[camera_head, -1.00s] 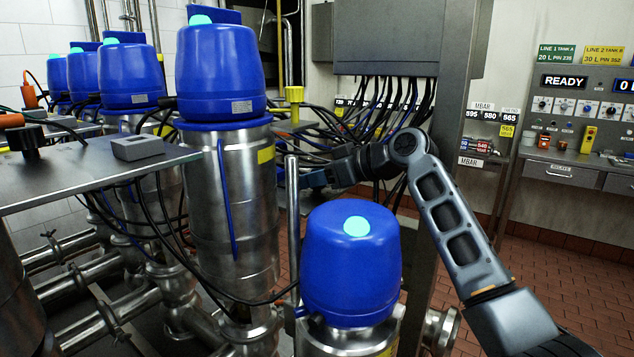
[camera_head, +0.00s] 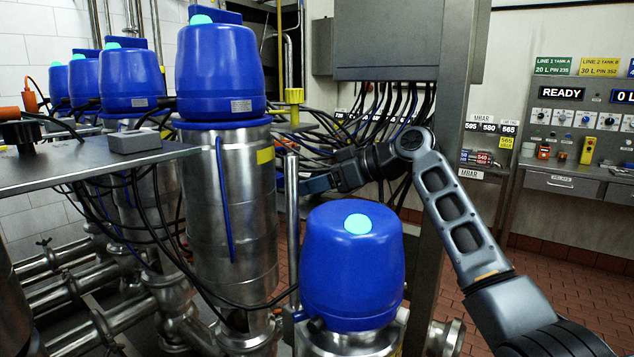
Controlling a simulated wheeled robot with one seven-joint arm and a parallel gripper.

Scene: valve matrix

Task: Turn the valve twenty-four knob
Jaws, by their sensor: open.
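I cannot make out a label reading twenty-four, so I cannot tell which valve it is. Several steel valves with blue heads and cyan tops stand here: a near one (camera_head: 352,265) at the lower middle, a tall one (camera_head: 220,75) left of it, and others (camera_head: 130,78) in a row behind to the left. My gripper (camera_head: 312,184) is open, level, between the tall valve and the grey cabinet post. It points left, above and behind the near blue head, apart from it. Its fingertips are small and dark in this view.
A grey metal shelf (camera_head: 80,167) with a small grey box (camera_head: 137,141) juts in at left. A grey cabinet (camera_head: 385,42) with many hanging cables stands behind my arm. A control panel (camera_head: 590,120) reading READY is at right. Red tiled floor (camera_head: 560,290) is clear at lower right.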

